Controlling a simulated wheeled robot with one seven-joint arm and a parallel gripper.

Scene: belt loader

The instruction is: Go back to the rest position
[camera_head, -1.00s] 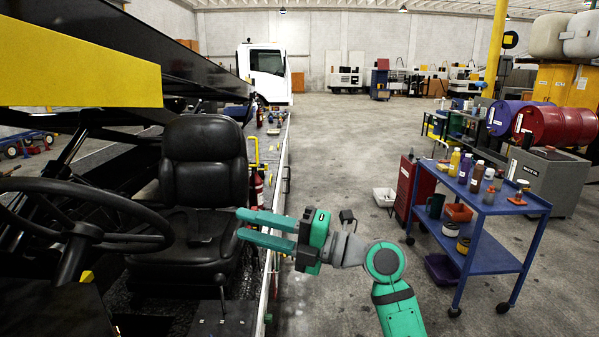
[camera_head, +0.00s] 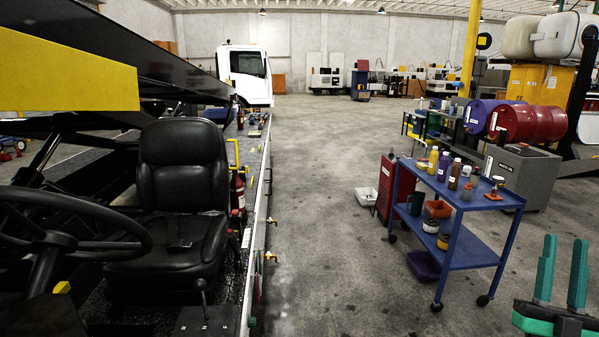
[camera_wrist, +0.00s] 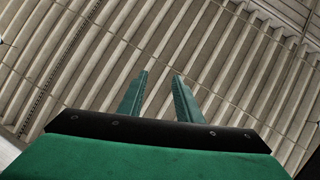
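My gripper (camera_head: 562,270) is at the lower right of the head view. Its two green fingers point upward and stand apart with nothing between them. In the wrist view my gripper (camera_wrist: 159,88) shows open and empty against the ribbed ceiling (camera_wrist: 90,60). The rest of my arm is out of the head view.
A blue cart (camera_head: 472,255) with bottles on top stands left of my gripper. The loader's black seat (camera_head: 183,190) and steering wheel (camera_head: 50,240) are at the left. Grey floor (camera_head: 330,240) between loader and cart is clear.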

